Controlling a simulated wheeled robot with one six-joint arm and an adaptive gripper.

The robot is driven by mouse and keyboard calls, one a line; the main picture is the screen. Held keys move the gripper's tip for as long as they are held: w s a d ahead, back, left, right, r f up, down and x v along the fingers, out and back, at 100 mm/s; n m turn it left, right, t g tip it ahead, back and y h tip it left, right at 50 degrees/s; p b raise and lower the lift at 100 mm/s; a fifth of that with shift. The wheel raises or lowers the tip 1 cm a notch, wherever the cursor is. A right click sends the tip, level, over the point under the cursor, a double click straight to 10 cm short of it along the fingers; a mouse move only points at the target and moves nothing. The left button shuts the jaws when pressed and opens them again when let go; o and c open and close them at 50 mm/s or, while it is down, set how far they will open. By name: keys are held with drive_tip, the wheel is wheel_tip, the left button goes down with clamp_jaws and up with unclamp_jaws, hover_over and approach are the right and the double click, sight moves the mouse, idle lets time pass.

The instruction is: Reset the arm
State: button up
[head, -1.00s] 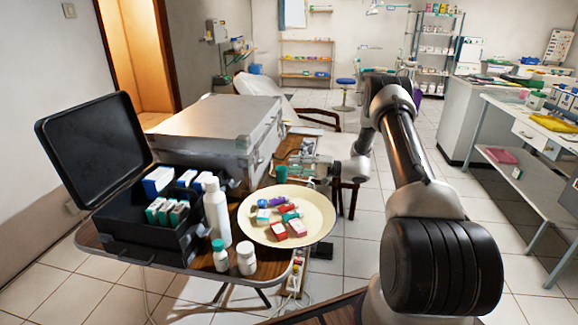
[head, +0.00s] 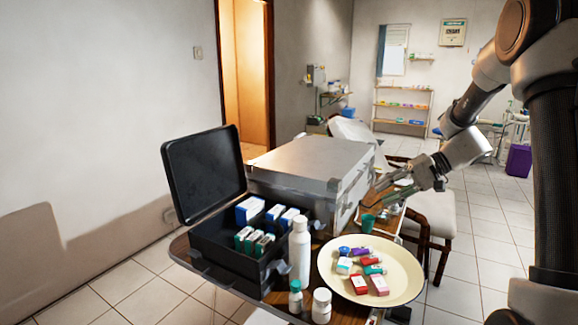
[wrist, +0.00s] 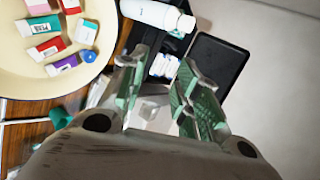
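My gripper (head: 374,198) hangs above the table's right side, beyond the plate and beside the silver case, pointing left in the head view. In the wrist view its two fingers (wrist: 165,62) are spread apart with nothing held between them. My arm comes down from the upper right of the head view, bent at the elbow. The cream plate (head: 408,292) holds several small boxes and vials. A small green cup (head: 367,223) stands just behind the plate, below the gripper.
An open black case (head: 212,250) with boxes stands left on the table. A white bottle (head: 300,252) and two small jars (head: 321,305) stand before it. The silver case (head: 310,160) is behind.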

drive_tip(key=s+d+r+n+h, duration=0.1)
drive_tip(key=s+r+h, duration=0.25)
drive_tip(key=s, duration=0.45)
drive_tip(key=s+d+r+h, duration=0.15)
drive_tip(key=s+r, duration=0.25)
drive_tip(key=s, duration=0.4)
drive_tip(key=s+d+t+h, duration=0.1)
drive_tip(key=s+d+h, duration=0.2)
drive_tip(key=s, duration=0.4)
drive_tip(key=s+d+r+n+t+h, duration=0.1)
drive_tip(key=s+d+t+h, duration=0.1)
drive_tip(key=s, duration=0.4)
drive_tip(key=shift+s+d+r+h, duration=0.15)
drive_tip(key=shift+s+d+h, duration=0.2)
drive_tip(key=shift+d+h, duration=0.35)
